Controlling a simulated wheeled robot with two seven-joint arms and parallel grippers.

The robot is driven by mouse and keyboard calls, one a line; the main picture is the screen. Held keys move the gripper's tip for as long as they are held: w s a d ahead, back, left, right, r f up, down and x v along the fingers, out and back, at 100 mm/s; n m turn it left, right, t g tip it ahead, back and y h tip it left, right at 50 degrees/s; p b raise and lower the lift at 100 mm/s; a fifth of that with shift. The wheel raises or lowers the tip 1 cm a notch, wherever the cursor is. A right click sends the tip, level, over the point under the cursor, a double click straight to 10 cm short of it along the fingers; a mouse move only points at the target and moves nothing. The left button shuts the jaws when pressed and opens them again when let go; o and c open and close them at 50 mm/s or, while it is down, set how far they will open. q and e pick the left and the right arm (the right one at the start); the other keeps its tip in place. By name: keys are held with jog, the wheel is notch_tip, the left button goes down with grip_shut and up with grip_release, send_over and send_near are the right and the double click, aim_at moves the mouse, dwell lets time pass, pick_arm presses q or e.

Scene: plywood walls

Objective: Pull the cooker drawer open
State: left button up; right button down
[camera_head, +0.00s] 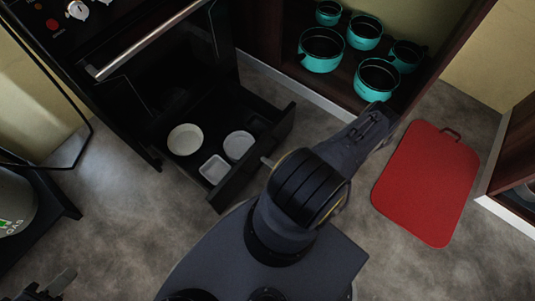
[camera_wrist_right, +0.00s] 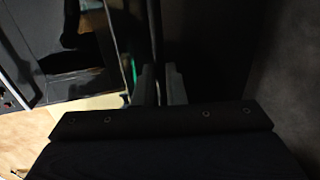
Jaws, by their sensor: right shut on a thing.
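The black cooker (camera_head: 150,75) stands at the upper left. Its bottom drawer is pulled out, with its front panel (camera_head: 245,168) away from the cooker body. Inside it lie a white bowl (camera_head: 185,139), a second round white dish (camera_head: 238,145) and a square white dish (camera_head: 214,169). My right gripper (camera_head: 267,162) is at the outer side of the drawer front, mostly hidden by my arm. In the right wrist view its fingers (camera_wrist_right: 162,87) are close together on a thin dark bar, seemingly the drawer handle. My left gripper (camera_head: 50,287) is at the lower left, partly cut off.
An open cabinet with several teal pots (camera_head: 322,49) stands at the top, right of the cooker. A red board (camera_head: 428,183) lies on the grey floor to the right. A gas cylinder (camera_head: 14,205) is at the left edge. Floor left of the drawer is clear.

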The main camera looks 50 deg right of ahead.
jog(key=c, duration=1.5)
grip_release()
jog(key=p+v, duration=0.1)
jog(key=v, duration=0.7)
jog(key=shift+d+p, duration=0.1)
jog(key=shift+p, duration=0.2)
jog(key=shift+w, duration=0.1)
